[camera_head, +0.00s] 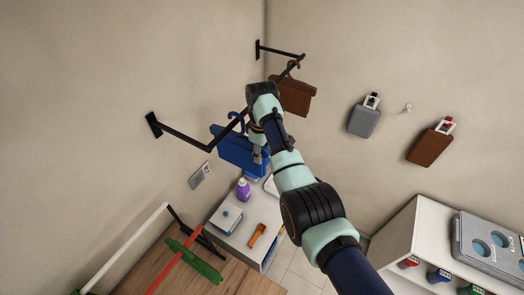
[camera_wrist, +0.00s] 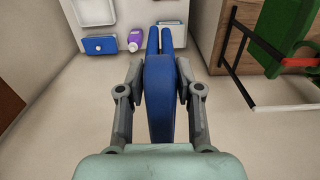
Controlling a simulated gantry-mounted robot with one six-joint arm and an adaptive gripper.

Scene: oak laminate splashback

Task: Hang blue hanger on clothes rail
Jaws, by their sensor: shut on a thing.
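The blue hanger (camera_head: 238,153) is at the black clothes rail (camera_head: 223,134), near the rail's front end. Its hook shows beside the rail in the head view; I cannot tell whether the hook is around the bar or only overlaps it. My gripper (camera_head: 258,156) is shut on the hanger's right side, below the rail. In the wrist view the blue hanger (camera_wrist: 160,95) lies between both fingers of my gripper (camera_wrist: 160,85). The rail and the hook are out of the wrist view.
A brown hanger (camera_head: 297,97) hangs toward the rail's far end. A grey bag (camera_head: 364,122) and a brown bag (camera_head: 430,146) are on the right wall. A cabinet (camera_head: 243,233) with a purple bottle (camera_head: 242,188) stands below. A green and red rack (camera_head: 195,262) is at the lower left.

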